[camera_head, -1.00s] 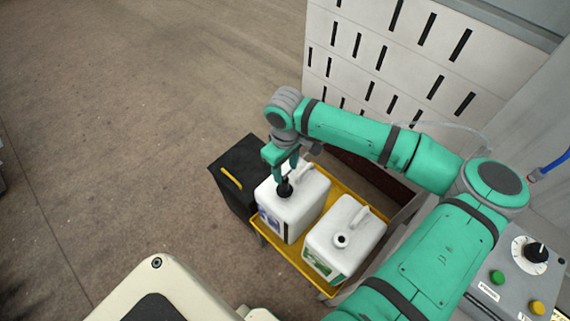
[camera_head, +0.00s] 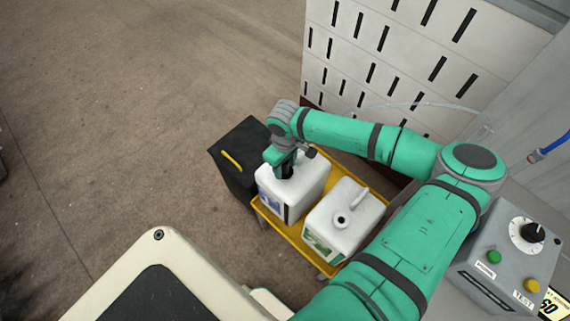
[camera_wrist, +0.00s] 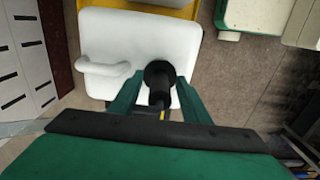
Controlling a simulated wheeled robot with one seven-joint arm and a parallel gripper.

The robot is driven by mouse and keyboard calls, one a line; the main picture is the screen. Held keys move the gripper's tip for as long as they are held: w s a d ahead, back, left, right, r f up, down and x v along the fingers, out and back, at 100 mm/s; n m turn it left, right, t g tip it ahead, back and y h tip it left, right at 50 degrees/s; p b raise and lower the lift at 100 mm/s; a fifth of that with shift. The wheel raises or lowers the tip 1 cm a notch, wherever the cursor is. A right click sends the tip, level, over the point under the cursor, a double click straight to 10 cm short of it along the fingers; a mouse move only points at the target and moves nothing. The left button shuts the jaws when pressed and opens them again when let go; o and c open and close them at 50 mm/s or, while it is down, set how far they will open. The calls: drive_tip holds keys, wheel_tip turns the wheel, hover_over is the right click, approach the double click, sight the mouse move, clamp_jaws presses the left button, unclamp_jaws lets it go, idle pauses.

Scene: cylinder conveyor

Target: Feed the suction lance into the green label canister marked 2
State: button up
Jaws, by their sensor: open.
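The green label canister (camera_head: 352,212) is a white jug with an open, empty round neck, at the front right of the yellow tray. Its green label (camera_head: 318,247) faces the front; I cannot read its number. The blue label canister (camera_head: 305,182) stands upright beside it on the left, and its white top shows in the wrist view (camera_wrist: 130,40). The black suction lance head (camera_wrist: 158,75) stands at that canister's neck; whatever is inside is hidden. My gripper (camera_head: 285,172) is low over this canister, open, with its green fingers (camera_wrist: 158,100) on either side of the lance head.
Both canisters stand in a yellow tray (camera_head: 294,240). A black bin (camera_head: 238,145) with a yellow handle is left of it. A slotted white wall (camera_head: 390,50) rises behind. A grey control box (camera_head: 510,262) with knob and buttons is at the right. A pale hose (camera_head: 400,104) runs behind my arm.

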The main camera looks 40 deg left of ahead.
drive_tip(key=shift+c, duration=0.4)
clamp_jaws()
drive_tip(key=c, duration=0.6)
unclamp_jaws()
clamp_jaws()
wheel_tip(320, 180, up, 15)
idle(0.5)
drive_tip(key=shift+r, duration=0.15)
idle(1.0)
wheel_tip(320, 180, up, 7)
idle(1.4)
drive_tip(key=shift+w, duration=0.1)
idle(1.2)
